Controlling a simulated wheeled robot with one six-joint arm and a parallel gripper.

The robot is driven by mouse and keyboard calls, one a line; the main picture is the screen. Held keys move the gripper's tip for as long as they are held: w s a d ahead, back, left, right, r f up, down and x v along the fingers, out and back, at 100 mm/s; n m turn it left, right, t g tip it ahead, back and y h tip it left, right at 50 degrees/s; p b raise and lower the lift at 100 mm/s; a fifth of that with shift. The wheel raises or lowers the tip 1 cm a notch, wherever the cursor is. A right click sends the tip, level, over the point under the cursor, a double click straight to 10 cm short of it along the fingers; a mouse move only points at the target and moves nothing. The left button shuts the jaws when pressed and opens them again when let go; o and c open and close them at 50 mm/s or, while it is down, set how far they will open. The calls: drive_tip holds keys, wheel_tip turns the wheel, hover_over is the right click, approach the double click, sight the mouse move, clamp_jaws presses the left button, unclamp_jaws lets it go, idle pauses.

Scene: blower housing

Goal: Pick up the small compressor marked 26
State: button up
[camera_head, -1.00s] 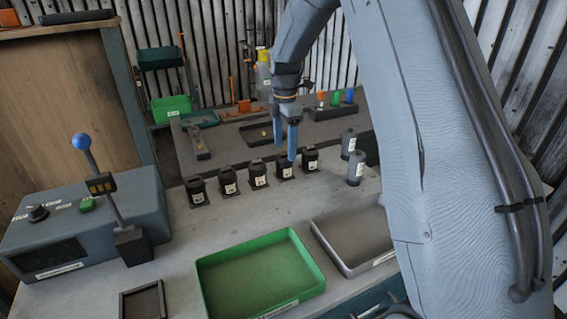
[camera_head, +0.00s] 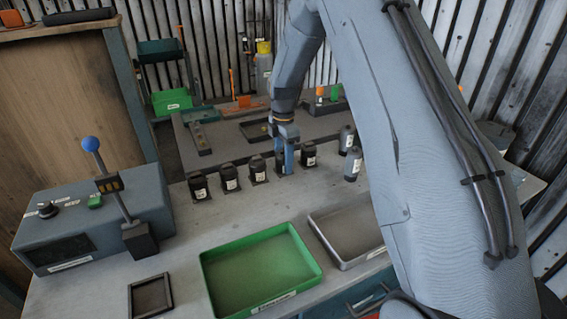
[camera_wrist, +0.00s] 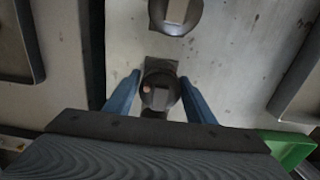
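Several small black compressors with white labels stand upright in a row on the grey bench. In the head view, the leftmost (camera_head: 199,187), second (camera_head: 230,179), third (camera_head: 258,171) and rightmost (camera_head: 308,155) are in clear sight. The numbers are too small to read, so I cannot tell which is marked 26. My gripper (camera_head: 284,158) is down at the fourth from the left, partly hiding it. In the wrist view, my gripper (camera_wrist: 160,80) is open, with its blue fingers on either side of a dark compressor (camera_wrist: 159,92), with gaps visible. A neighbouring compressor (camera_wrist: 175,14) is at the top edge.
Two grey cylinders (camera_head: 352,165) stand right of the row. A green tray (camera_head: 209,281) and a grey tray (camera_head: 326,240) lie in front. A control box with a blue-knobbed lever (camera_head: 91,144) is at the left. A raised dark surface (camera_head: 215,148) lies behind the row.

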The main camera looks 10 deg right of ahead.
drive_tip(key=c, duration=1.1)
drive_tip(key=shift+r, duration=0.1)
